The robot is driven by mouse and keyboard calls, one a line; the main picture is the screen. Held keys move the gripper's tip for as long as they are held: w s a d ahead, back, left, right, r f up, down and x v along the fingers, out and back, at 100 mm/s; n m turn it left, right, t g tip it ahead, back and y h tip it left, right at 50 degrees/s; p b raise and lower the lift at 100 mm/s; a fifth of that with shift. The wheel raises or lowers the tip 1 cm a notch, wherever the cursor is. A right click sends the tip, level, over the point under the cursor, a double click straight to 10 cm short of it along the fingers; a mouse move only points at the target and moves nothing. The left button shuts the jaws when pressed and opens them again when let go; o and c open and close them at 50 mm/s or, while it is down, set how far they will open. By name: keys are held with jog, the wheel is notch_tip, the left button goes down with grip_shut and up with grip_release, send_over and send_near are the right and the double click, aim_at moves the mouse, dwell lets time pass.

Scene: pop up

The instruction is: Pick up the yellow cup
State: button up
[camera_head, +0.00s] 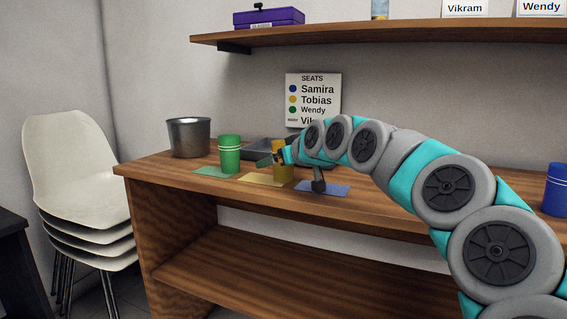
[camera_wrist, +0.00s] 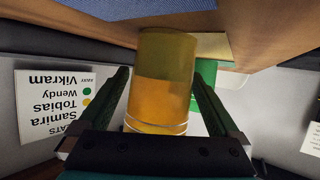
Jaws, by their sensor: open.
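The yellow cup (camera_head: 283,174) stands on the wooden desk, behind the gap between the yellow mat (camera_head: 259,181) and the blue mat (camera_head: 328,190). My gripper (camera_head: 299,171) is at the cup and partly covers it in the head view. In the wrist view the yellow cup (camera_wrist: 163,85) lies between the two dark fingers of my gripper (camera_wrist: 159,80), which are open on either side of it. I see a gap on each side near the fingertips. The cup's contact with its support is hard to see.
A green cup (camera_head: 229,156) stands close by on the left, behind a green mat (camera_head: 213,172). A metal pot (camera_head: 189,138) and grey tray (camera_head: 258,150) are further back. A blue cup (camera_head: 556,190) stands far right. A seats sign (camera_head: 313,98) hangs behind, under a shelf (camera_head: 380,32).

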jog(key=shift+c, duration=0.2)
jog(key=c, duration=1.5)
jog(key=shift+o, duration=0.2)
jog(key=shift+r, duration=0.2)
